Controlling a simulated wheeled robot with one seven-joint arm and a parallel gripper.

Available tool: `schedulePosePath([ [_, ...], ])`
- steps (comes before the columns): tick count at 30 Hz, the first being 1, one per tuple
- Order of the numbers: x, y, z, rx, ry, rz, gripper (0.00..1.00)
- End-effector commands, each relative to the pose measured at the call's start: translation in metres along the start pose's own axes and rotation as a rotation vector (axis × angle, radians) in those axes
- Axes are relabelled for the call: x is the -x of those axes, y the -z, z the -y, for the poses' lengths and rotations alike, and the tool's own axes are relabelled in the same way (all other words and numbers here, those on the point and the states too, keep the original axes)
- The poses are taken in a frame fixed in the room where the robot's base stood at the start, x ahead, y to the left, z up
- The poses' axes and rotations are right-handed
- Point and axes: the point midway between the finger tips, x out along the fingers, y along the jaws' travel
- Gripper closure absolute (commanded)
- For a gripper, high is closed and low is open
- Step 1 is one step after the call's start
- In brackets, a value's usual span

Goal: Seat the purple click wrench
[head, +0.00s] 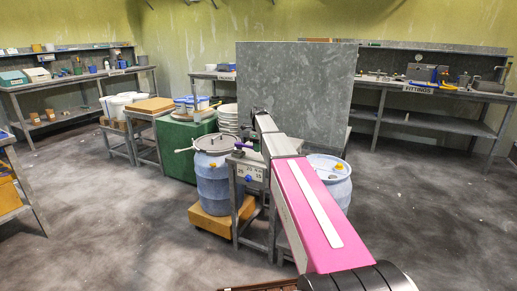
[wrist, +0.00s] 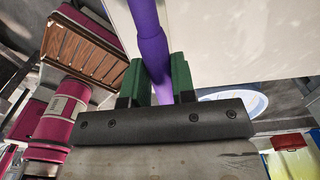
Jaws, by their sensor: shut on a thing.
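The purple click wrench (wrist: 151,40) shows in the wrist view as a purple shaft that widens toward the top edge. My gripper (wrist: 155,78) has its green fingers shut on this shaft, one on each side. The wrench's upper end is cut off by the frame. In the head view a small purple part (head: 241,145) shows beside the end of my arm, over the grey stand. My fingers are hidden or too small to make out there. I cannot tell whether the wrench touches anything.
A grey stand with a numbered plate (head: 250,173) stands between a blue drum (head: 212,185) on a yellow base and a second drum (head: 330,168). A tall grey panel (head: 300,75) rises behind. A green box (head: 180,150) is left. Floor is clear at left and right.

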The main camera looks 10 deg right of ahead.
Motion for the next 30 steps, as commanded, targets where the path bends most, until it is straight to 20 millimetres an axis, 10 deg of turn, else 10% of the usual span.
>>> schedulePosePath([
  [30,-0.010,0.000,0.000,0.000,0.001,0.001,1.00],
])
